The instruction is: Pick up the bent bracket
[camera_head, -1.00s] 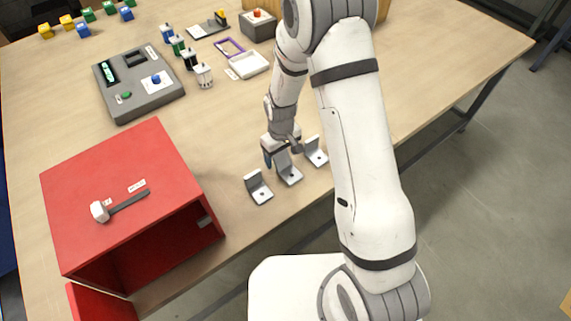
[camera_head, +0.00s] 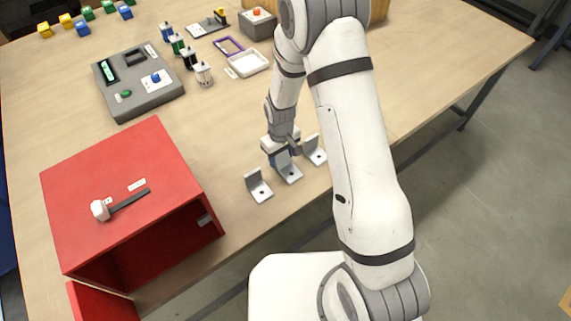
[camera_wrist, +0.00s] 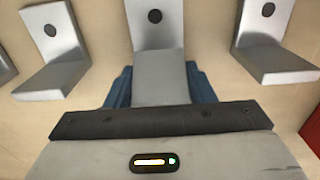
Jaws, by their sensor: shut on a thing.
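Several grey L-shaped metal brackets, each with a hole in its flat foot, stand in a row near the table's front edge. My gripper (camera_head: 283,159) is at the middle bracket (camera_head: 291,174) of the three seen in the head view. In the wrist view its blue fingers (camera_wrist: 160,78) are shut on the upright plate of this bracket (camera_wrist: 155,22), one on each side. The bracket's foot appears to rest on the table. The left bracket (camera_head: 258,188) and right bracket (camera_head: 315,152) stand apart from it. I cannot tell any bracket's bend from the others'.
In the wrist view, neighbouring brackets (camera_wrist: 58,50) and (camera_wrist: 268,45) stand close on both sides, with another cut off at the left edge. A red open-fronted box (camera_head: 80,165) with a hammer (camera_head: 118,205) on top stands at left. A grey device (camera_head: 140,88) lies behind.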

